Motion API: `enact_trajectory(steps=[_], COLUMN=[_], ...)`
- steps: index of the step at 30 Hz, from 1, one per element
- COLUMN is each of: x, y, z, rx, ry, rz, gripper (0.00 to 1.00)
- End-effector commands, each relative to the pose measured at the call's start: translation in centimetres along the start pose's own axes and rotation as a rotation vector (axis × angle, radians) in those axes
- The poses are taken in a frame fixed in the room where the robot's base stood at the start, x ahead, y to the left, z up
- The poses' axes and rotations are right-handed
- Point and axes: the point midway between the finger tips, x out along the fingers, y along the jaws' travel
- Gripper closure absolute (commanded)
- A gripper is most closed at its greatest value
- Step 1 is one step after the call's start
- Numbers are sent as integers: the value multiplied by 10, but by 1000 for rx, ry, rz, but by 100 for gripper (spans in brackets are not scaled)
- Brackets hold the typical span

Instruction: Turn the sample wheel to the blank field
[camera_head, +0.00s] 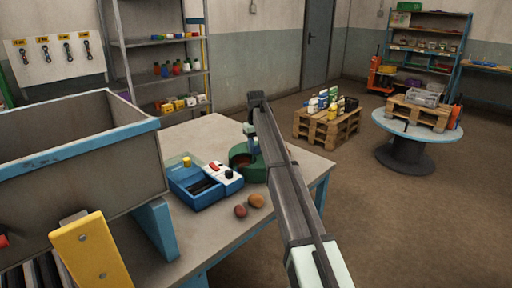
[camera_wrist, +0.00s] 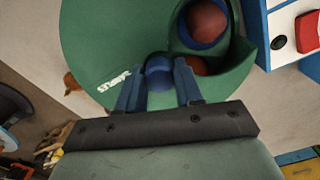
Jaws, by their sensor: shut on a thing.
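The green sample wheel (camera_head: 240,157) sits on the workbench, partly hidden by my arm in the head view. An opening in the wheel shows a blue-rimmed well with a reddish-brown round thing (camera_wrist: 207,20) inside. A second reddish-brown thing (camera_wrist: 200,65) shows just below it.
A blue device (camera_head: 195,190) with a white panel (camera_head: 222,172) stands close by the wheel. Two brown lumps (camera_head: 256,200) (camera_head: 240,211) lie near the bench's front edge. A large grey bin (camera_head: 75,150) stands to the left. Bare bench top lies behind the wheel.

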Motion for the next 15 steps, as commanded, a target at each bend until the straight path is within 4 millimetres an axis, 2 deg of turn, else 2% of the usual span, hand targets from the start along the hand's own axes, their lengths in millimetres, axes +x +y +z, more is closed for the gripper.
enact_trajectory(steps=[1,6,15], x=[0,0,0], y=[0,0,0], z=[0,0,0], rx=[0,0,-1], ry=[0,0,0], rz=[0,0,0], gripper=[84,100,100])
